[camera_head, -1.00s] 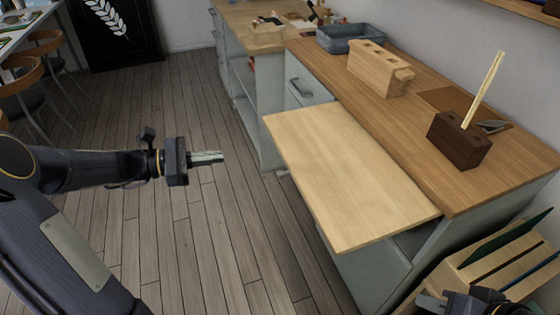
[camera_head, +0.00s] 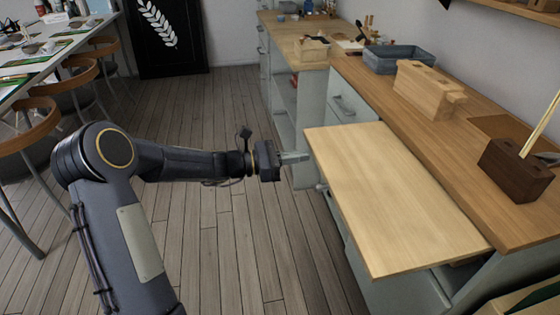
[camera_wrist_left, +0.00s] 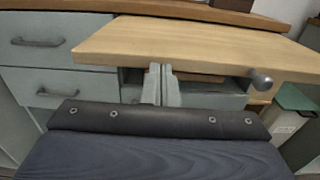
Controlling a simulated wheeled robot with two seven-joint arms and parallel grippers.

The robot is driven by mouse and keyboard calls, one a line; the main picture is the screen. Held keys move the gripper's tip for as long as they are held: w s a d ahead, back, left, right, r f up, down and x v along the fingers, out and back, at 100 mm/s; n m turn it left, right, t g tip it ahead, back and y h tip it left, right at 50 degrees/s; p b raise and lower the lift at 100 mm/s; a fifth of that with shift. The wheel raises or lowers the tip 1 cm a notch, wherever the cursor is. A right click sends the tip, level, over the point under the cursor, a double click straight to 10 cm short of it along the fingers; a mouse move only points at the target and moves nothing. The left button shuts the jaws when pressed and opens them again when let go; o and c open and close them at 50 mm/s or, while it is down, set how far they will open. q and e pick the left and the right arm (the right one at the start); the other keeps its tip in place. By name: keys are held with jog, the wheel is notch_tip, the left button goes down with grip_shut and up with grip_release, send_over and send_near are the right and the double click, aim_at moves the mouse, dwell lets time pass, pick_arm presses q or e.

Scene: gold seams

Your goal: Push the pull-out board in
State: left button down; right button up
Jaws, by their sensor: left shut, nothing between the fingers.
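The pull-out board (camera_head: 390,195) is a pale wooden slab sticking out from the cabinet under the brown worktop. In the left wrist view the board (camera_wrist_left: 200,45) spans the upper part, with a dark round knob (camera_wrist_left: 262,78) below its right end. My left gripper (camera_head: 305,156) is shut and empty, its fingertips close to the board's far left corner; I cannot tell if they touch. In the left wrist view the fingertips (camera_wrist_left: 161,70) are together just below the board's front edge. My right gripper is not in view.
On the worktop (camera_head: 440,130) stand a wooden block (camera_head: 425,90), a dark brown holder (camera_head: 515,168) and a blue-grey bin (camera_head: 398,58). Drawers with handles (camera_wrist_left: 38,42) are beside the board. Chairs (camera_head: 40,120) stand at the left; the floor (camera_head: 225,240) between is clear.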

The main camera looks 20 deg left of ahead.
aim_at(392, 142)
pick_arm(q)
jog(key=shift+w+d, duration=0.25)
jog(key=shift+d, duration=0.15)
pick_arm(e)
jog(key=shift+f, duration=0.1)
